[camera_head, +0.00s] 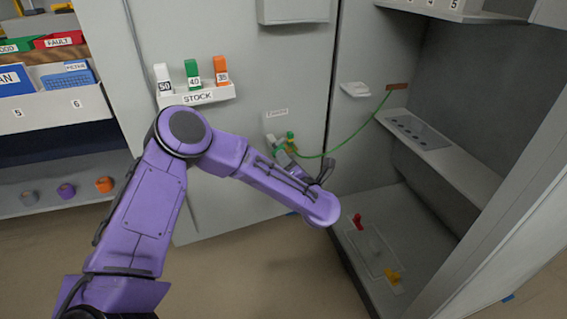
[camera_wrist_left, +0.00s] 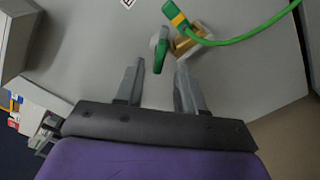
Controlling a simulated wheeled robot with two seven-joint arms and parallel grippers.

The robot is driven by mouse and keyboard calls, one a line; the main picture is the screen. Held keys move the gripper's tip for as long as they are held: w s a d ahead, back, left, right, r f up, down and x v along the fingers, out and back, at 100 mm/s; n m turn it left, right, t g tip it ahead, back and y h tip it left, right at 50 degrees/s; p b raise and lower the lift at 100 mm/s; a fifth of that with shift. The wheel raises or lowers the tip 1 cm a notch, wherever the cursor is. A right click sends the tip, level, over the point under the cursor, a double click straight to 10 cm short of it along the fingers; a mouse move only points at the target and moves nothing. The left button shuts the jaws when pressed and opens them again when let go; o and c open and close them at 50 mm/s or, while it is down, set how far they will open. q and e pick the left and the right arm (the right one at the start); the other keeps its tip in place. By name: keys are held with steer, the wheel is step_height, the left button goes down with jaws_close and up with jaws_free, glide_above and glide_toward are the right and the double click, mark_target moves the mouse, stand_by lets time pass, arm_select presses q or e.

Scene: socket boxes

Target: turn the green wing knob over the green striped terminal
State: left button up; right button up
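The green wing knob (camera_wrist_left: 161,54) stands on the grey panel in the left wrist view, with a pale grey part beside it. It lies just beyond and between my left gripper's fingertips (camera_wrist_left: 160,68), and I cannot tell whether they touch it. The left gripper is open, one finger on each side. A green piece with a yellow band (camera_wrist_left: 178,18) and a brass block (camera_wrist_left: 190,40) sit right of the knob. A green cable (camera_wrist_left: 250,34) runs off from there. My right gripper is not in view.
A STOCK shelf (camera_head: 198,97) with white, green and orange pieces is on the panel to the left. At right, an open cabinet holds a ledge (camera_head: 440,150) and a lower floor with a red piece (camera_head: 357,220) and a yellow piece (camera_head: 392,277).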

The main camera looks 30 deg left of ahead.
mark_target(279, 148)
arm_select(q)
steer(key=shift+x, duration=1.5)
jaws_close()
steer(key=shift+f+m+p, duration=0.1)
steer(key=shift+m+p, duration=3.4)
steer(key=shift+p, duration=0.25)
steer(key=shift+f, duration=0.1)
jaws_free()
